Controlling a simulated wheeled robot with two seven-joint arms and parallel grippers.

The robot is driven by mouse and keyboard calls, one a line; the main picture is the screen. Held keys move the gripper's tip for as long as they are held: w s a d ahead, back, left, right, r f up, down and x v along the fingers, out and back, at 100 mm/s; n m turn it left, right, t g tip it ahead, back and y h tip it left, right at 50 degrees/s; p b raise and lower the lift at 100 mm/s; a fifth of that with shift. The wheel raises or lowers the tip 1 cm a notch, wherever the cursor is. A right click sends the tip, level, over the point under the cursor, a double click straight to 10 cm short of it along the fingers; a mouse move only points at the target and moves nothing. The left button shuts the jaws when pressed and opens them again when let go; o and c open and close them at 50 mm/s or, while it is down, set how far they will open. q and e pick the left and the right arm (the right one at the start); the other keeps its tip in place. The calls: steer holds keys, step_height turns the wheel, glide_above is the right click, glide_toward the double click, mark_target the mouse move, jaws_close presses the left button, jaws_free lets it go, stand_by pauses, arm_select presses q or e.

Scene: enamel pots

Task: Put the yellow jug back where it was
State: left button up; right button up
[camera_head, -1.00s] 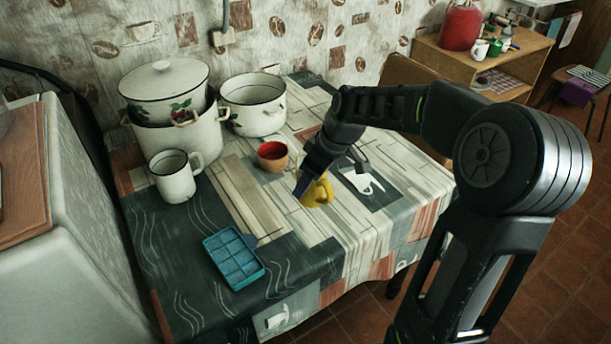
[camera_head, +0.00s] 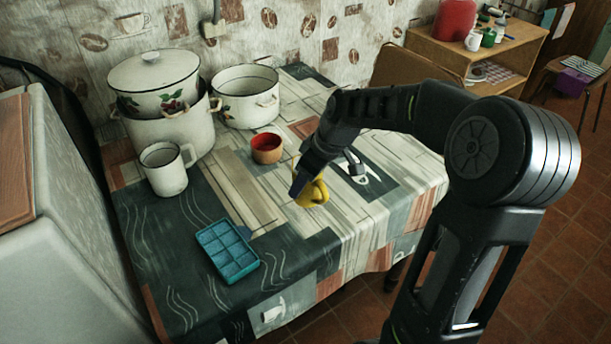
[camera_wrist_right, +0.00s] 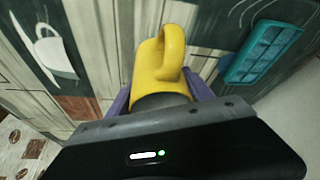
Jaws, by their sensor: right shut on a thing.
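The yellow jug (camera_head: 314,193) is at the right front part of the table, partly hidden behind my right gripper (camera_head: 303,184). In the right wrist view the jug (camera_wrist_right: 160,68) sits between the purple fingers of my right gripper (camera_wrist_right: 160,100), its handle toward the camera's right. The gripper is shut on the jug. I cannot tell whether the jug touches the tablecloth. My left gripper is not in view.
A red and orange cup (camera_head: 267,149) stands behind the jug. A teal ice tray (camera_head: 228,251) lies at the front left. A white mug (camera_head: 165,170), a lidded pot (camera_head: 155,85) and an open pot (camera_head: 246,97) stand at the back left. Bare tablecloth surrounds the jug.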

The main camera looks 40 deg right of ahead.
mark_target(306, 191)
steer(key=shift+f+b, duration=0.75)
steer(key=shift+f, duration=0.7)
steer(key=shift+f+b, duration=0.55)
steer(key=shift+f, duration=0.1)
steer(key=o, duration=1.8)
steer(key=shift+v, duration=3.9)
